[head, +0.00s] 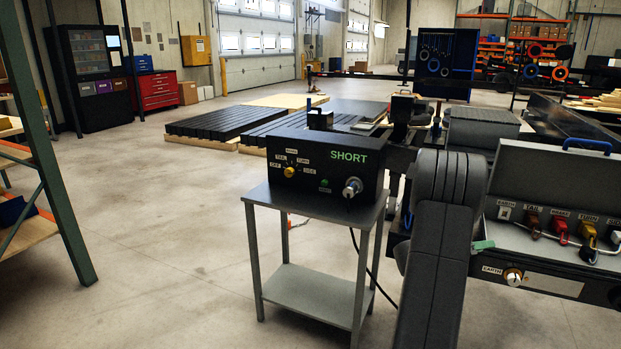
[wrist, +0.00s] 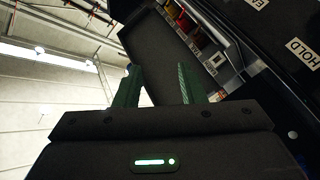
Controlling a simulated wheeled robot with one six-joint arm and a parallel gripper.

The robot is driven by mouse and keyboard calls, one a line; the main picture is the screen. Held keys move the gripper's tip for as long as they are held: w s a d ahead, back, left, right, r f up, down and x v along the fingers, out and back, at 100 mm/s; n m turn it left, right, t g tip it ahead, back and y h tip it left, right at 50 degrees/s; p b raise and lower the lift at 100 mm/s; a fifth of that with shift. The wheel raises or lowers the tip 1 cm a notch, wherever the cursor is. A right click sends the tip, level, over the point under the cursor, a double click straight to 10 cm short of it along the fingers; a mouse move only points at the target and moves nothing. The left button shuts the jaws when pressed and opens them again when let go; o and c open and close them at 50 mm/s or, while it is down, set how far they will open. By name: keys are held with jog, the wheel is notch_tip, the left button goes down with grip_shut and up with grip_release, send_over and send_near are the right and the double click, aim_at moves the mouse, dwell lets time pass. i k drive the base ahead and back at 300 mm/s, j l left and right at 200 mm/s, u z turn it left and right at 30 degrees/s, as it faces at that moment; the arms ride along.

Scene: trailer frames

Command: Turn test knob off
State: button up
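A black test box (head: 325,166) with a green "SHORT" readout stands on a grey metal stand in the head view. Its selector knob (head: 290,173), with a yellow part, is on the left of the front face, ringed by labels including OFF, TAIL and TURN. I cannot tell which label it points to. A silver knob (head: 352,187) is at the right of the same face, with a green light (head: 325,182) between them. My gripper (wrist: 158,68) is open in the wrist view, its green fingers apart with nothing visible between them. The selector knob is not visible in the wrist view.
A grey-lidded case (head: 545,215) with coloured connectors and an EARTH knob (head: 513,278) is on the right. My arm stands between it and the stand (head: 315,292). A green rack post (head: 45,150) is at left. The floor between is clear.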

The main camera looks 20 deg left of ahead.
aim_at(289, 172)
jog(key=i+j+u, duration=0.1)
jog(key=u, duration=1.4)
jog(key=i+l+u, duration=0.1)
jog(key=i+l, duration=0.2)
jog(key=i, duration=0.15)
jog(key=i+l, duration=0.35)
jog(key=i+u, duration=0.05)
jog(key=i, duration=0.05)
